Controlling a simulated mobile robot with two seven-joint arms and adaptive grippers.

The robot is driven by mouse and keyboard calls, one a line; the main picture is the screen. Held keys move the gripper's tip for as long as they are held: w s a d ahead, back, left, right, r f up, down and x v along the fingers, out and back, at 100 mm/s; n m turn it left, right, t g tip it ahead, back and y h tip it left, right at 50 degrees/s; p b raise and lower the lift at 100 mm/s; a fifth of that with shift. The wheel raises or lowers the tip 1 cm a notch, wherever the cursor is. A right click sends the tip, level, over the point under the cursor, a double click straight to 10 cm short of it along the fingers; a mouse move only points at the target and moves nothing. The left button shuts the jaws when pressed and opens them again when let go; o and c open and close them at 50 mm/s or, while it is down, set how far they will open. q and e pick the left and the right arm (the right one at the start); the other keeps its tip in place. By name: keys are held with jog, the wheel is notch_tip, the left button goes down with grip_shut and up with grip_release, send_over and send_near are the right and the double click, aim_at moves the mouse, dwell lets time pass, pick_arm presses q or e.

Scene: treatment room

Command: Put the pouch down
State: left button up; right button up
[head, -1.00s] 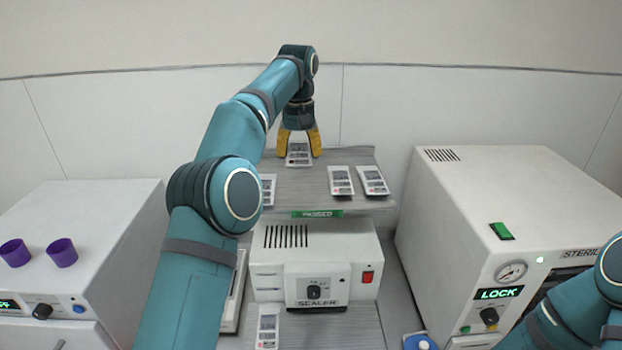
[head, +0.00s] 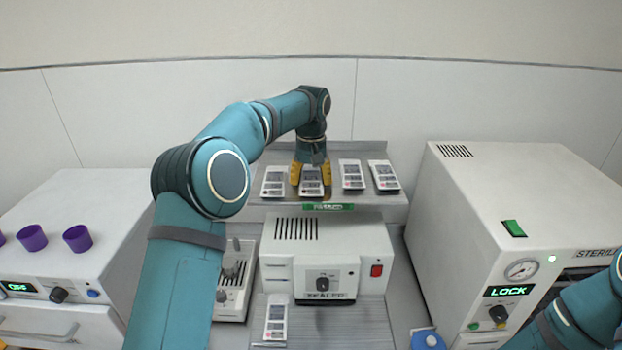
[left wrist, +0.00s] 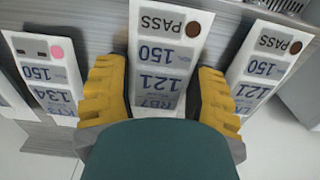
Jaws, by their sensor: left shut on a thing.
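My left gripper (head: 311,177) is shut on a white printed pouch (head: 312,188) at the shelf (head: 230,199) above the sealer. The held pouch is in line with the other pouches there: one pouch (head: 273,182) to its left and two, a pouch (head: 352,175) and a pouch (head: 384,176), to its right. In the left wrist view the held pouch (left wrist: 160,60) shows PASS, a brown dot, 150 and 121 between the yellow fingers. I cannot tell whether it touches the shelf. My right gripper is out of view.
A green label (head: 328,207) is on the shelf's front edge. Below stands the sealer (head: 330,250), with another pouch (head: 276,318) in front. A sterilizer (head: 530,210) is at the right. A white unit (head: 70,220) with purple cups (head: 77,238) is at the left.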

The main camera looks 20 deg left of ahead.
aim_at(311, 178)
pick_arm(q)
jog(key=o, duration=0.9)
jog(key=shift+o, duration=0.2)
notch_tip(311, 178, up, 12)
jog(key=shift+s, duration=0.1)
dwell(0.6)
